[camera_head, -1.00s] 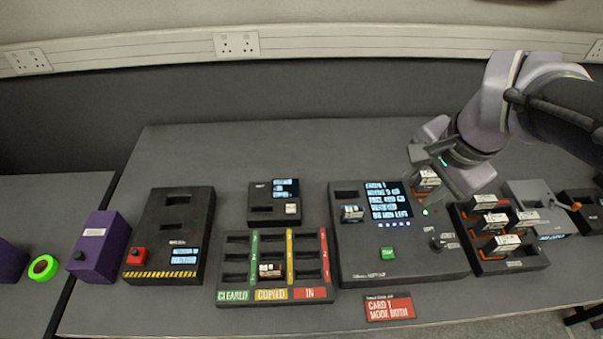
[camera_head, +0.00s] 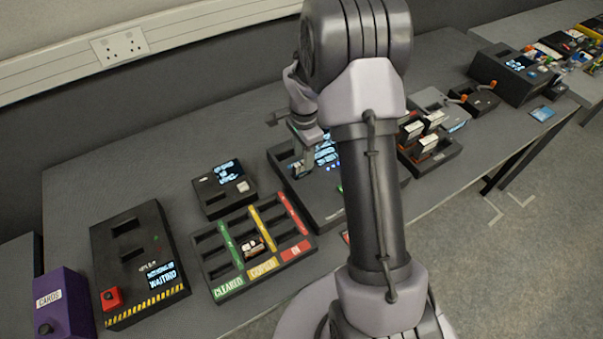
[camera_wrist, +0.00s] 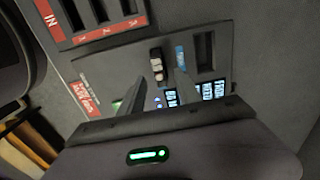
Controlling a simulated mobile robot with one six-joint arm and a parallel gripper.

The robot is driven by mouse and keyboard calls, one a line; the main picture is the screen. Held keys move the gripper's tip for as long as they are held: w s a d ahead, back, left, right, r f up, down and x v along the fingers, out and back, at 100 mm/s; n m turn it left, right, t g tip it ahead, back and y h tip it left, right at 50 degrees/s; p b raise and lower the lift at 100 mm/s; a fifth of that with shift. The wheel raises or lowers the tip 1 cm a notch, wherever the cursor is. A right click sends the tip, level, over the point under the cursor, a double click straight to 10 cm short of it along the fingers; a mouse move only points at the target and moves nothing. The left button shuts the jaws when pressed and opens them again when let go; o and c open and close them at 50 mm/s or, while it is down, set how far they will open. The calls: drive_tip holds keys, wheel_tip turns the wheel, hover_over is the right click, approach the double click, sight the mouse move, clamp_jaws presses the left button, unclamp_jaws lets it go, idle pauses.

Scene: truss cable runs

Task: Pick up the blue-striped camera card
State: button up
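A small card (camera_wrist: 156,66) with white and dark faces stands in the black screen console (camera_wrist: 110,70), between and just beyond my fingertips in the wrist view. A small blue patch (camera_wrist: 180,55) lies beside the right fingertip; I cannot tell whether it belongs to the card. In the head view the card (camera_head: 297,170) shows only as a small patch beside the console's screen (camera_head: 326,154), so its stripe is unclear. My gripper (camera_wrist: 160,82) is open, with its fingers apart and nothing held. In the head view my gripper (camera_head: 304,155) is over the console's left slot.
A tray with green, yellow and red strips (camera_head: 228,287) holds one card left of the console. A rack (camera_head: 452,150) of several cards is to the right, partly behind my arm. A small black box (camera_head: 212,207) and a larger striped-edge box (camera_head: 130,315) stand further left.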

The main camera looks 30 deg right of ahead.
sight(302, 161)
drive_tip(key=f, duration=0.1)
drive_tip(key=f+b, duration=0.1)
drive_tip(key=f, duration=0.3)
drive_tip(key=shift+a+b, duration=0.25)
drive_tip(key=shift+b, duration=0.15)
drive_tip(key=shift+r, duration=0.15)
clamp_jaws()
